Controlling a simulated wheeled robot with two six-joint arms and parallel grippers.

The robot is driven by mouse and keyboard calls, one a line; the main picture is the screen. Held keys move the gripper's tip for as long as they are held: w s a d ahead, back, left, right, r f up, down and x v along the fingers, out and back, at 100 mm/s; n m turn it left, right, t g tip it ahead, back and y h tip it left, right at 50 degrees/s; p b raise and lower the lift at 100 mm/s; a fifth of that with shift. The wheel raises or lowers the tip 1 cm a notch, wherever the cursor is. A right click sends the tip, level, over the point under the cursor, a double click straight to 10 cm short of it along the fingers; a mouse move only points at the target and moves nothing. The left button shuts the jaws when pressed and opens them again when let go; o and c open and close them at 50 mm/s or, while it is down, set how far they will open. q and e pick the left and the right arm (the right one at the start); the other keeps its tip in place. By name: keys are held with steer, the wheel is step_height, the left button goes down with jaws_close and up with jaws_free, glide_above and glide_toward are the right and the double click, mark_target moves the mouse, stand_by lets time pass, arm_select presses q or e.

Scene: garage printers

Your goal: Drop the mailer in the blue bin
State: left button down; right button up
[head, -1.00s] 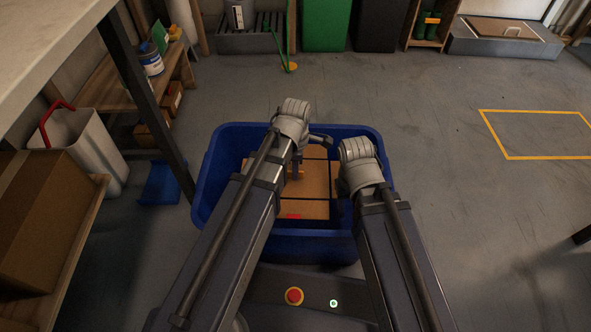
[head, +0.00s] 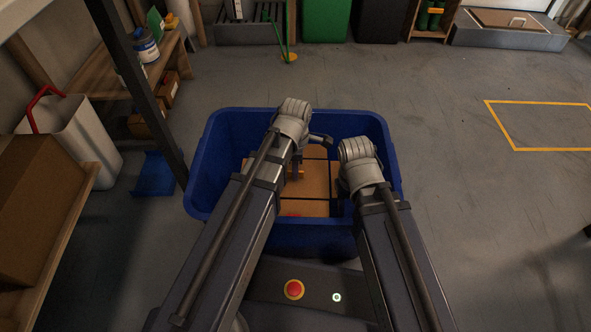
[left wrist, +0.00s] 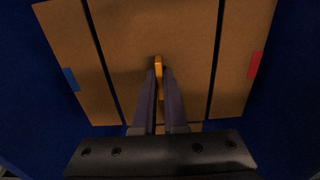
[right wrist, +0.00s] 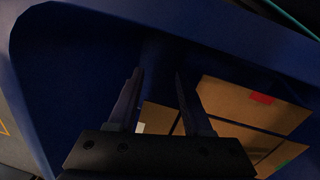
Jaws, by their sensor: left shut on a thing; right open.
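My right gripper (right wrist: 157,80) is open and empty, over the bin's inside, beside the mailer (right wrist: 230,100).
A shelf with a cardboard box (head: 35,200) and a white container with a red handle (head: 75,135) stand at the left. A dark post (head: 140,90) rises near the bin's left side. The floor to the right is clear, with a yellow outline (head: 545,149).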

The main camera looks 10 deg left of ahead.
arm_select(q)
steer(key=c, duration=0.9)
jaws_free()
step_height(320, 180, up, 8)
steer(key=p, duration=0.7)
steer(key=shift+f+p, duration=0.1)
steer(key=shift+p, duration=0.3)
